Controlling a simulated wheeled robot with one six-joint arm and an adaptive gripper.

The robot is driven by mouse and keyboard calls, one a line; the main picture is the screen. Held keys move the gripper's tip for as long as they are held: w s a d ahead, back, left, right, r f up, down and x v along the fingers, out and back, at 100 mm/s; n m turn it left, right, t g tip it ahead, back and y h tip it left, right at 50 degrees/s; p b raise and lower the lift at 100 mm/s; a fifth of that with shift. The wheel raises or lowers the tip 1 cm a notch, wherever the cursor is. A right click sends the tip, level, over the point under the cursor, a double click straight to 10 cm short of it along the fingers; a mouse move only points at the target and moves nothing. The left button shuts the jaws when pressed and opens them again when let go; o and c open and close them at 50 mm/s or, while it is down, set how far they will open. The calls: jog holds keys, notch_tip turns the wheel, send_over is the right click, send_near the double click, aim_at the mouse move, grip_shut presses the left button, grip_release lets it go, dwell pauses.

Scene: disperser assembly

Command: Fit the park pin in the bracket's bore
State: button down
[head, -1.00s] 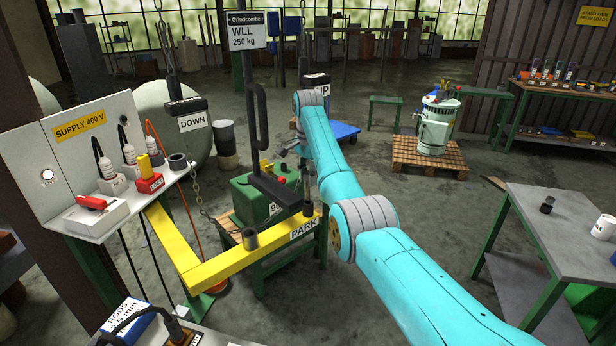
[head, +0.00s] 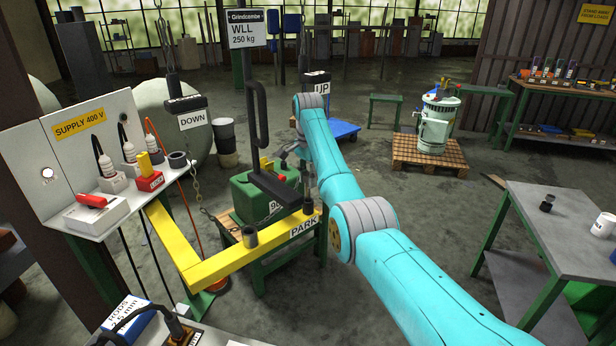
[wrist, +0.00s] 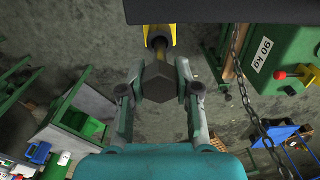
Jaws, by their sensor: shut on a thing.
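My gripper (head: 298,148) is past the bracket's right end, partly hidden by my arm. In the wrist view its fingers (wrist: 160,88) are shut on a dark angular block (wrist: 160,78), which I take for the park pin. Just above it in that view are a dark round part and the bracket's yellow end (wrist: 160,32). I cannot tell whether they touch.
A black lifting beam (head: 272,188) hangs close to the bracket and crosses the top of the wrist view. A green 90 kg weight (head: 252,200) stands on a bench behind. A chain (wrist: 243,85) hangs right of the fingers. The DOWN and UP blocks (head: 193,121) hang nearby.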

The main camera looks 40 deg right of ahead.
aim_at(308, 201)
jog(key=shift+f, duration=2.1)
jog(key=c, duration=0.7)
grip_release()
jog(key=shift+c, duration=0.2)
notch_tip(308, 201, up, 12)
jog(key=shift+r, duration=0.1)
